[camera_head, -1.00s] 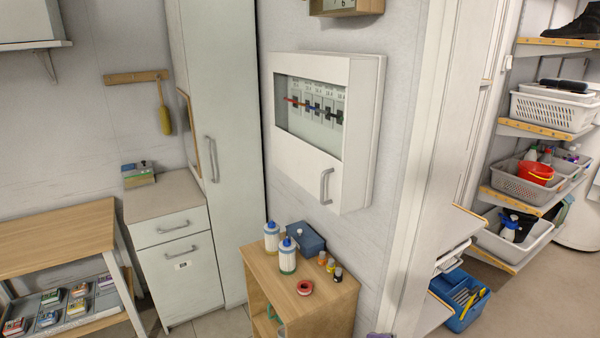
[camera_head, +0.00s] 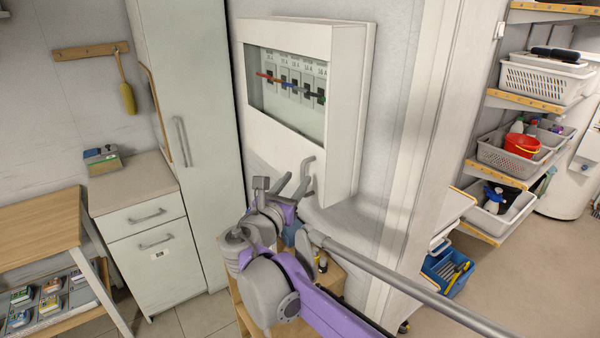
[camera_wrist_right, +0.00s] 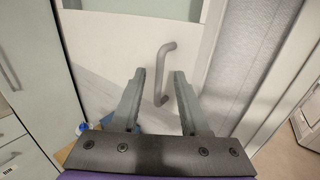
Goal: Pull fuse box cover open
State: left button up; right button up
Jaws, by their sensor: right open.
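The fuse box (camera_head: 300,90) is a white wall cabinet with a window showing a row of fuses. Its cover (camera_head: 280,138) looks shut and has a grey curved handle (camera_head: 309,172) low on its right. My right gripper (camera_head: 290,183) is just in front of the handle, open. In the right wrist view, the handle (camera_wrist_right: 166,68) shows between and beyond the two fingertips of the gripper (camera_wrist_right: 160,74), with a gap on both sides. I cannot tell whether the fingers reach around it. My left gripper is out of view.
A small wooden cabinet (camera_head: 335,283) stands below the fuse box, its top mostly hidden by my right arm. A tall pale locker (camera_head: 195,120) is left of the box. A door frame (camera_head: 400,150) and shelves with baskets (camera_head: 540,82) are to the right.

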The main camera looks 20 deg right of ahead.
aim_at(302, 172)
jog(key=shift+x, duration=1.8)
jog(key=shift+s, duration=0.1)
grip_shut()
